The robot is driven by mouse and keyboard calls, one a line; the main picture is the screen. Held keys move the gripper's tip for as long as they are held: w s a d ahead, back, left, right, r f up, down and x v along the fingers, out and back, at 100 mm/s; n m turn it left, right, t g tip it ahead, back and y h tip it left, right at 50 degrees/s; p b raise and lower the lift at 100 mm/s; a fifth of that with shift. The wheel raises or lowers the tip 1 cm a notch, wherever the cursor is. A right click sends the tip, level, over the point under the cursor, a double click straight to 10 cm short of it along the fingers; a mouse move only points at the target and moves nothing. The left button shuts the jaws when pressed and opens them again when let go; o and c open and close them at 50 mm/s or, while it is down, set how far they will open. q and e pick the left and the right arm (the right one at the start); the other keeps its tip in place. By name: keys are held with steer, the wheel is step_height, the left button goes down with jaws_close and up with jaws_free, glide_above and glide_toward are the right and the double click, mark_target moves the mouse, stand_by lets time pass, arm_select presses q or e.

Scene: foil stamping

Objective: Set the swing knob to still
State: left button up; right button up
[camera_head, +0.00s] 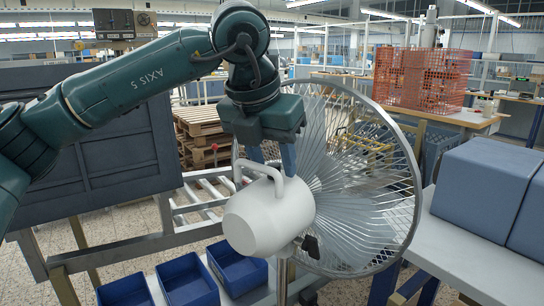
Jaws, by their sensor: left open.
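A large fan stands in the middle, with a white motor housing (268,222) and a round wire cage (385,175) facing away to the right. A white loop handle (258,168) rises from the top of the housing. No swing knob shows clearly; the top of the housing is partly behind the handle and my left gripper. A small black part (311,246) sits low between housing and cage. My left gripper (270,158) points down just above the housing, its fingers apart around the handle's top area. I cannot tell whether it touches anything. My right gripper is out of view.
Blue bins (188,281) stand below left of the fan. Blue-grey boxes (478,190) rest on a grey table (455,250) at the right. A dark panel (95,165) stands behind my left arm. Orange crates (420,78) and wooden pallets (200,122) are farther back.

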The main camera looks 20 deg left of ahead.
arm_select(q)
jaws_close()
stand_by(0.3)
steer(key=shift+r, duration=0.7)
jaws_free()
steer(key=shift+f, duration=0.1)
steer(key=v, duration=1.3)
